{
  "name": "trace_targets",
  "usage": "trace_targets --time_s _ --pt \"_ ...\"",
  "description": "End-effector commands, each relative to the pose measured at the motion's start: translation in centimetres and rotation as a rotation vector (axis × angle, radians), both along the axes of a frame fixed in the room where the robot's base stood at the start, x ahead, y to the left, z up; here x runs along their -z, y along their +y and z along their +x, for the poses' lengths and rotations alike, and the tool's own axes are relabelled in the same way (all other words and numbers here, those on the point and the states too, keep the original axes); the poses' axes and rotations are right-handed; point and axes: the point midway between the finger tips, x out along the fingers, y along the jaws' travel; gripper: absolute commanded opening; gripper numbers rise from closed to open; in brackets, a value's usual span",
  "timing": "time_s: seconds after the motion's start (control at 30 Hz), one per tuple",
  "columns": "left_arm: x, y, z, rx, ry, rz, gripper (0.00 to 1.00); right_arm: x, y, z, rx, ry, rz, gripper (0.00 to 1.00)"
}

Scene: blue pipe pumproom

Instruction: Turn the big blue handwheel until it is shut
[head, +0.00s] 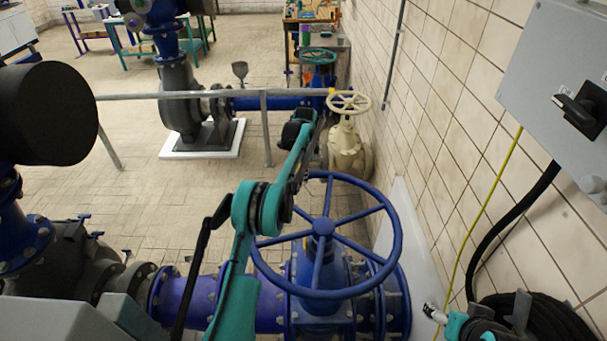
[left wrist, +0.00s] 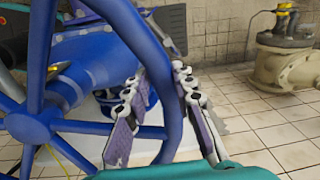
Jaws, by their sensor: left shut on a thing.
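The big blue handwheel (head: 323,228) lies nearly flat on top of a blue valve (head: 325,270) in the lower middle of the head view. Its spokes and hub (left wrist: 30,125) fill the left of the left wrist view. My left gripper (left wrist: 162,105) has one finger on each side of the wheel's blue rim and is shut on it. In the head view my left gripper (head: 306,176) is at the rim's far side, partly hidden by my teal arm. Part of my right gripper (head: 436,313) shows at the lower right, apart from the wheel; its jaw state is unclear.
A cream valve with a smaller handwheel (head: 349,102) and a grey rail (head: 200,95) stand beyond. A tiled wall (head: 440,130) runs close on the right, with a grey switch box (head: 545,75) and a black hose (head: 490,225). Open tiled floor (head: 90,190) lies left.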

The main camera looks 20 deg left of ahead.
Motion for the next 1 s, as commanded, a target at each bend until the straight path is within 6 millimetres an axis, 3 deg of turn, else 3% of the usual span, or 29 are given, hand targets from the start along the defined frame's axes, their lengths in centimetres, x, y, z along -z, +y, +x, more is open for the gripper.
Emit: trace_targets --time_s 0.07,0.1,0.17,0.57,1.0 --pt "-0.1 0.0 0.1 0.0 -0.004 0.0 0.0 0.0 0.0 0.0 0.0 0.0 0.0 0.76" --pt "-0.1 0.0 0.1 0.0 -0.004 0.0 0.35 0.0 0.0 0.0 0.0 0.0 0.0 0.76" --pt "-0.1 0.0 0.1 0.0 -0.002 0.0 0.46 0.0 0.0 0.0 0.0 0.0 0.0 0.76" --pt "-0.9 0.0 0.0 -0.001 -0.001 0.0 0.46 0.0 0.0 0.0 0.0 0.0 0.0 0.76" --pt "-9.6 -0.3 -0.5 0.0 -0.001 0.0 0.46 0.0 0.0 0.0 0.0 0.0 0.0 0.76"
